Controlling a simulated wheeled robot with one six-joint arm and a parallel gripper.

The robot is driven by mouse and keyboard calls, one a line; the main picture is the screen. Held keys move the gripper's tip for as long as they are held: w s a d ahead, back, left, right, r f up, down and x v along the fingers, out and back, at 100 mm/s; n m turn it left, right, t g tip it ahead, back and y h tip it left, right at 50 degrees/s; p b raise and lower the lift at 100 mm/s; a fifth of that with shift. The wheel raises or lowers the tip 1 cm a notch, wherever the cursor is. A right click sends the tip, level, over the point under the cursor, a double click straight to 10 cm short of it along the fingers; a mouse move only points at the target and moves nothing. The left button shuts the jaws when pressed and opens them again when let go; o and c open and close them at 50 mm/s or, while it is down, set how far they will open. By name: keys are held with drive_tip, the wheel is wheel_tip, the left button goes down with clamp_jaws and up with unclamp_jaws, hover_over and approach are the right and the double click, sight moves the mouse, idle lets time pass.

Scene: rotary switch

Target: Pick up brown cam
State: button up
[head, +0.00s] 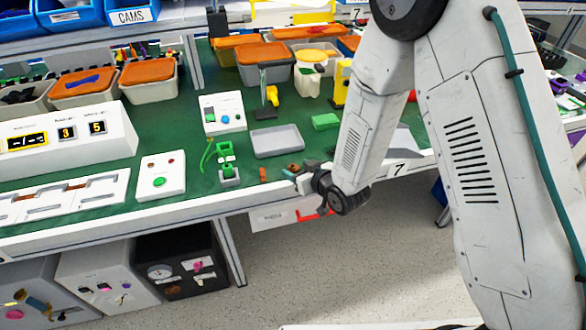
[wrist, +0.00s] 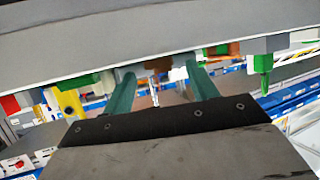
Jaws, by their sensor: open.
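A small brown piece (head: 294,167), which looks like the brown cam, lies near the front edge of the green bench, just beyond my gripper. In the wrist view, a brown piece (wrist: 158,64) shows between the fingers, partly cut off by the bench edge. My gripper (wrist: 160,75) is open, with its two green fingers apart and nothing held. In the head view my gripper (head: 305,182) is small and partly hidden by my wrist, at the bench's front edge. I cannot tell its exact height over the bench top.
A small orange block (head: 263,174) and a green fixture (head: 228,165) stand left of the brown piece. A grey tray (head: 277,141) lies behind it. A white box with buttons (head: 161,176) is further left. The bench's front edge (wrist: 75,70) crosses close to the fingers.

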drive_tip(key=shift+w+a+f, duration=0.25)
drive_tip(key=shift+w+a, duration=0.1)
drive_tip(key=shift+w, duration=0.15)
drive_tip(key=c, duration=1.1)
drive_tip(key=shift+o, duration=0.2)
